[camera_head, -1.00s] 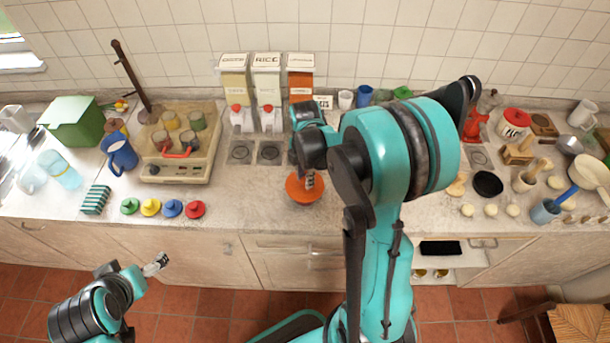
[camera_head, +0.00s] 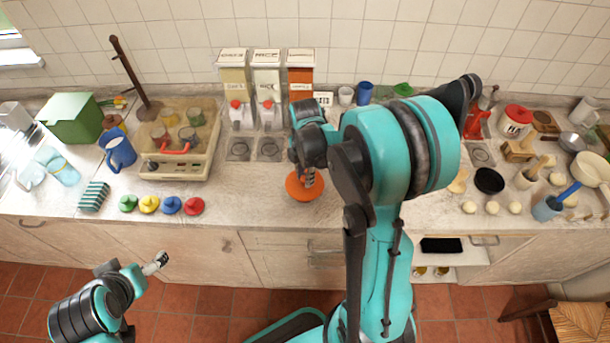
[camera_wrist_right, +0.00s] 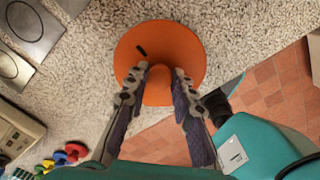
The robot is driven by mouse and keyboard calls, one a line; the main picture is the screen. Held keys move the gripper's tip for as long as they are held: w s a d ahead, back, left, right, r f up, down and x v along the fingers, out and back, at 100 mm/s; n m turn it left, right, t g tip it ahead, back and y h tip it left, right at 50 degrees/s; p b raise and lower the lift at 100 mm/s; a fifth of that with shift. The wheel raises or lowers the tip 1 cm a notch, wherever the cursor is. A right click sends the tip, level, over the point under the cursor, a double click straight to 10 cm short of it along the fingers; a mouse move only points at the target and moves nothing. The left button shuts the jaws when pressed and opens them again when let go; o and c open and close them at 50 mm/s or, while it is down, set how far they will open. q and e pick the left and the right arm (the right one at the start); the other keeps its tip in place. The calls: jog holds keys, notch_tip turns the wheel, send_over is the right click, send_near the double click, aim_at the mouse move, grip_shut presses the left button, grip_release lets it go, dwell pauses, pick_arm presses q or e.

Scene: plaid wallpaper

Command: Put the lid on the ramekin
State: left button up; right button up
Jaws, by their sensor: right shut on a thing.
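An orange round lid (camera_head: 303,187) is near the counter's front edge, below my right gripper (camera_head: 311,176). In the right wrist view the lid (camera_wrist_right: 160,48) is a flat disc with a small dark slot and a raised orange knob. My right gripper (camera_wrist_right: 165,79) is shut on the knob, one finger on each side. I cannot make out a ramekin; the lid and my arm hide what is under and behind them. My left gripper (camera_head: 155,263) is in front of the counter, away from the lid; I cannot tell its opening.
Green, yellow, blue and red knobbed pieces (camera_head: 171,205) line the counter to the left. Cereal and rice dispensers (camera_head: 266,85) stand behind. A black round dish (camera_head: 489,181) and several pale balls (camera_head: 491,208) are to the right. Counter beside the lid is clear.

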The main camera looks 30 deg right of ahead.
jog(key=shift+s+f+b, duration=0.1)
jog(key=shift+f+b, duration=0.4)
jog(key=shift+b, duration=0.05)
grip_shut()
dwell(0.4)
jog(key=o, duration=1.1)
grip_release()
notch_tip(320, 180, up, 12)
